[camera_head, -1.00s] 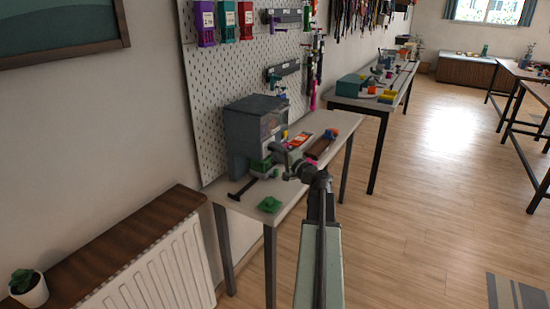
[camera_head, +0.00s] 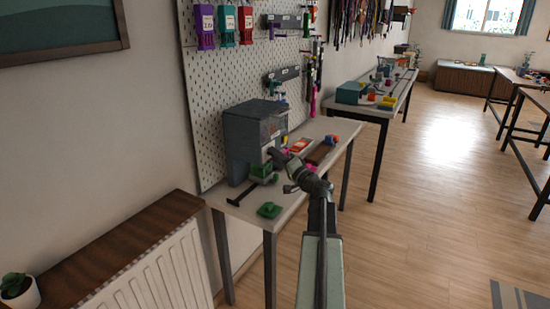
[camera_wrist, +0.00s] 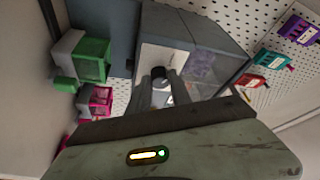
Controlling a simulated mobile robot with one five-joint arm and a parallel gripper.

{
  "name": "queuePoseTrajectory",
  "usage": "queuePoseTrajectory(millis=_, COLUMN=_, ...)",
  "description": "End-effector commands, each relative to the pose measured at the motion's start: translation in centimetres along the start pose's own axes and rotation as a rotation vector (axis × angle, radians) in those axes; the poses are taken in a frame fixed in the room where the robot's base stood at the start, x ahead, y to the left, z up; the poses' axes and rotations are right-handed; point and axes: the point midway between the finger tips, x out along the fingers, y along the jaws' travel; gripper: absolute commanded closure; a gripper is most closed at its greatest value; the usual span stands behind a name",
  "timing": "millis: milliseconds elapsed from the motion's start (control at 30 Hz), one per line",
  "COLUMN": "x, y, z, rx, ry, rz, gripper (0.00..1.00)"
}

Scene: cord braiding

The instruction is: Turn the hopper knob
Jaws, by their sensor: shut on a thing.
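The hopper (camera_head: 240,135) is a grey-blue box with a clear front panel, standing on the near table against the pegboard. In the wrist view the hopper (camera_wrist: 165,45) fills the upper middle, and its dark round knob (camera_wrist: 158,72) sits between my two fingertips. My gripper (camera_wrist: 160,80) is shut on the knob. In the head view my gripper (camera_head: 275,155) reaches the hopper's front, and my own arm hides the knob there.
A green piece (camera_head: 269,210) lies near the table's (camera_head: 237,212) front edge. Several coloured holders, including a purple one (camera_head: 204,25), hang on the pegboard (camera_head: 207,110).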

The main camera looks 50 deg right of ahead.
Motion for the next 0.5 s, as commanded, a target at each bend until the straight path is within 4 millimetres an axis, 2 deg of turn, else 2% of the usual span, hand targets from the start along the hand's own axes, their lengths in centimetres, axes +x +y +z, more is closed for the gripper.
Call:
queuePoseTrajectory(millis=67, x=0.03, y=0.0, z=-0.13, rx=0.001, ry=0.003, rz=0.0, gripper=1.0)
queuePoseTrajectory(millis=100, x=0.03, y=-0.01, z=-0.12, rx=0.001, ry=0.003, rz=0.0, gripper=0.64)
queuePoseTrajectory(millis=133, x=0.03, y=-0.01, z=-0.12, rx=0.001, ry=0.003, rz=0.0, gripper=0.56)
queuePoseTrajectory(millis=167, x=0.03, y=-0.01, z=-0.11, rx=0.001, ry=0.003, rz=0.0, gripper=0.53)
queuePoseTrajectory(millis=500, x=-0.19, y=0.01, z=-0.01, rx=0.001, ry=0.001, rz=0.0, gripper=0.53)
